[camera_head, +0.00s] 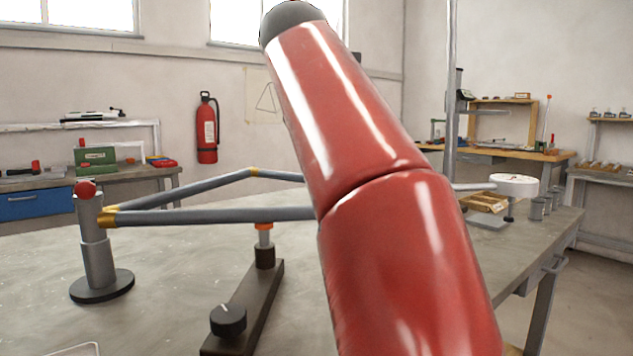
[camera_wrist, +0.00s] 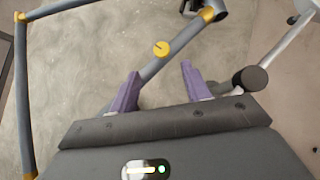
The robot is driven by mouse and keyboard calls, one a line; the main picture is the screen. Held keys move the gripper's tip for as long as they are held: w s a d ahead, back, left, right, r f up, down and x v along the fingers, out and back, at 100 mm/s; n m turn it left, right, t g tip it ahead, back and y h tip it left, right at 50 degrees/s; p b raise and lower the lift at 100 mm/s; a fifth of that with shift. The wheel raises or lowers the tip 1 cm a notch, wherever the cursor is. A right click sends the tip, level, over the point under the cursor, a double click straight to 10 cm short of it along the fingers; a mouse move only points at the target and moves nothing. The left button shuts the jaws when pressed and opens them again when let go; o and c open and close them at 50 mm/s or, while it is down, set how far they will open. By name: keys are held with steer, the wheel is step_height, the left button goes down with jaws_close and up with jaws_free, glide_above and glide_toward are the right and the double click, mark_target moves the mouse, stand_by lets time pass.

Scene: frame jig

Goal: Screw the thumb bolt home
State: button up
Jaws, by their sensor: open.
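A black round knob (camera_head: 228,320), which may be the thumb bolt, sits on the near end of a dark bar (camera_head: 262,292). How deep it is threaded cannot be seen. A grey tube frame (camera_head: 210,215) with gold corners rests above the bar's upright post. In the wrist view the frame (camera_wrist: 183,43) runs beyond my gripper (camera_wrist: 160,70), whose purple fingers are apart with nothing held. A black cylindrical knob (camera_wrist: 250,79) lies right of the right finger. My arm hides my gripper in the head view.
A grey post with a red top (camera_head: 86,188) stands on a round dark base at the frame's left corner. The grey table (camera_head: 150,325) is mostly clear. A wooden tray (camera_head: 484,203), a white round dial (camera_head: 514,184) and small grey cups (camera_head: 537,207) stand at the right.

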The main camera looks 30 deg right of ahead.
steer(key=b+x, duration=0.2)
steer(key=x, duration=0.5)
steer(key=shift+d+f, duration=0.15)
steer(key=shift+d, duration=0.15)
steer(key=c, duration=1)
